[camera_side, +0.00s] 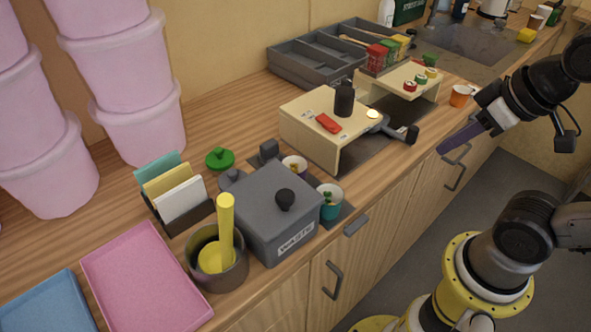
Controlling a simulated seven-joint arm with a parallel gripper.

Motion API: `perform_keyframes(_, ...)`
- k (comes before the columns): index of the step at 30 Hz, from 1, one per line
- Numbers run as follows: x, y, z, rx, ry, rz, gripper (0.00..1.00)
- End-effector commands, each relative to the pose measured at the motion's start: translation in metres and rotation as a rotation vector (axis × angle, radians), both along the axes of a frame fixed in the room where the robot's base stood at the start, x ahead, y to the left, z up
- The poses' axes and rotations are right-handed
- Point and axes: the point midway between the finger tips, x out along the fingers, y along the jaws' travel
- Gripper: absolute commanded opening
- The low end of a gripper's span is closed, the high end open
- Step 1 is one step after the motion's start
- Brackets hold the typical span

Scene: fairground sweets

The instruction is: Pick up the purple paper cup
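My gripper (462,138) is at the right, in the air just off the front edge of the counter. A long, flat purple piece extends from its end down and to the left. I cannot tell whether this is its fingers or something held, or whether the fingers are open. An orange cup (460,96) stands on the counter to the left of the gripper.
The lidded grey waste box (290,225) and a pot (218,272) with a yellow tool stand near the front edge. A wooden stand (300,120) and a smaller stand (400,78) are mid-counter. Pink tubs (140,125) and trays (145,280) fill the left.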

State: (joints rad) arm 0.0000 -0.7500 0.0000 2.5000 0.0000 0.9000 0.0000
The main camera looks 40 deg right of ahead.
Motion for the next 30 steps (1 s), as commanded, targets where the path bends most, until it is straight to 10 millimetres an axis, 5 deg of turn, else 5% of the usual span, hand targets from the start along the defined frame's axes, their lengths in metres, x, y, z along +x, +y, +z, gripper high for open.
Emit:
perform_keyframes(1,0.0,0.0,0.0,0.0,0.0,0.0,0.23)
perform_keyframes(14,0.0,0.0,0.0,0.0,0.0,0.0,0.98)
perform_keyframes(26,-0.003,0.0,-0.001,-0.03,0.014,0.059,0.98)
perform_keyframes(30,0.006,0.0,0.025,-0.109,0.012,0.207,0.98)
